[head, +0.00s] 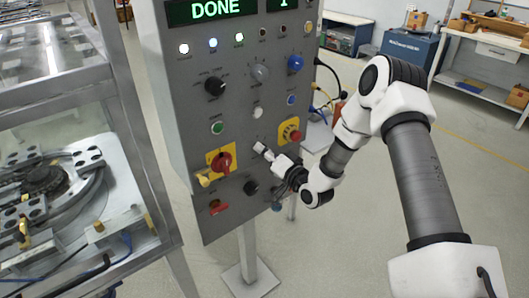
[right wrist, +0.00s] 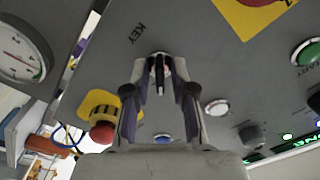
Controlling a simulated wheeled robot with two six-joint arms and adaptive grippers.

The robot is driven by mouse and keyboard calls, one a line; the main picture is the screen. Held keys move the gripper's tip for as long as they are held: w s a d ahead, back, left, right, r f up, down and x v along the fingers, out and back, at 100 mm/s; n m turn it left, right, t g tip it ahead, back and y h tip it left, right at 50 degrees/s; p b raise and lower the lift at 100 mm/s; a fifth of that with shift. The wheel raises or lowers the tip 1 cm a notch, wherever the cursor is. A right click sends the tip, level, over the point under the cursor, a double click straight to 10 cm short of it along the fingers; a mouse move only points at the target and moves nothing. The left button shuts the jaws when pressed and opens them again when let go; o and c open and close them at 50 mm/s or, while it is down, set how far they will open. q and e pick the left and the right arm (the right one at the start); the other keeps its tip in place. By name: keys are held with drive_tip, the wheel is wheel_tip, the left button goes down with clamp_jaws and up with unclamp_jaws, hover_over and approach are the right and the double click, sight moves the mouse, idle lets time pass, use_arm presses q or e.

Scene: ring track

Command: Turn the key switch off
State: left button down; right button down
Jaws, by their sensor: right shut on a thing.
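The grey control panel (head: 190,90) stands upright in the middle of the head view. My right gripper (head: 266,153) is at its lower right part, with its fingertips at the panel face. In the right wrist view my right gripper (right wrist: 160,78) is shut on the key of the key switch (right wrist: 159,62), beside the printed word KEY. The dark key shows between the two fingertips, and a pale ring shows behind it. In the head view the fingers mostly hide the switch. My left gripper is not in view.
A red emergency button (head: 295,136) on yellow sits just above right of my gripper. A red rotary handle (head: 221,162) on yellow is to its left, a black knob (head: 251,187) below.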

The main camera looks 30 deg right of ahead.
drive_tip(key=n, duration=0.9)
drive_tip(key=shift+f, duration=0.1)
idle(0.4)
drive_tip(key=c, duration=1.3)
unclamp_jaws()
drive_tip(key=shift+o, duration=0.2)
drive_tip(key=s, duration=1.2)
drive_tip(key=shift+d, duration=0.45)
